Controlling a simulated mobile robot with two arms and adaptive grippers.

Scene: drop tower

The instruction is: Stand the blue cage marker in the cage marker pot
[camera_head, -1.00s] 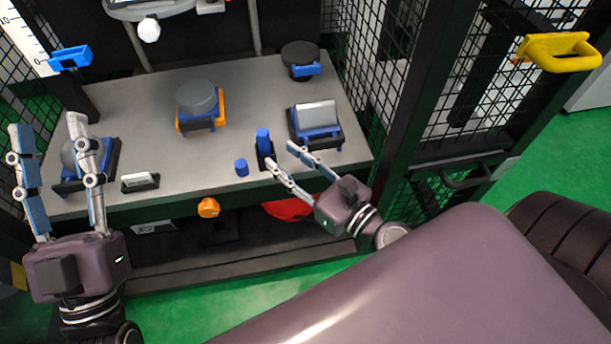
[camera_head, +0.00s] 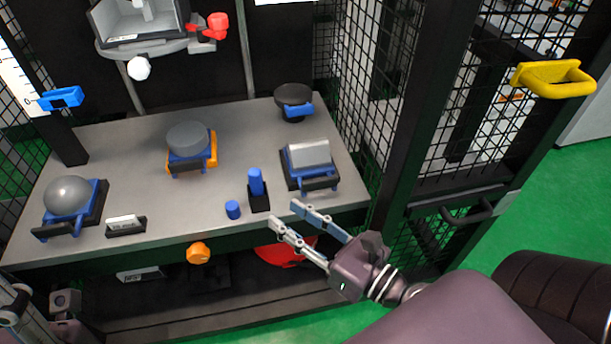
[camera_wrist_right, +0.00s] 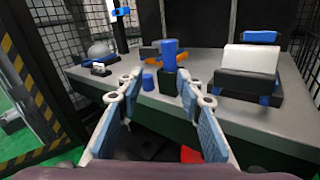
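A tall blue cylinder, which looks like the cage marker (camera_head: 256,181), stands upright in a small black holder, which looks like the pot (camera_head: 259,200), near the table's front edge. Both also show in the right wrist view, the marker (camera_wrist_right: 169,54) above the pot (camera_wrist_right: 169,80). A short blue cylinder (camera_head: 233,210) stands on the table just left of the pot. My right gripper (camera_head: 285,213) is open and empty, in front and to the right of the pot, its fingertips apart from it. My left gripper (camera_head: 38,308) is partly cut off at the lower left; its fingertips are not visible.
A grey block in a blue and black cradle (camera_head: 309,166) stands right of the pot. A small label stand (camera_head: 125,225), a grey dome (camera_head: 69,196) and a grey disc on an orange and blue holder (camera_head: 188,140) are further left. An orange knob (camera_head: 198,253) sits on the table's front.

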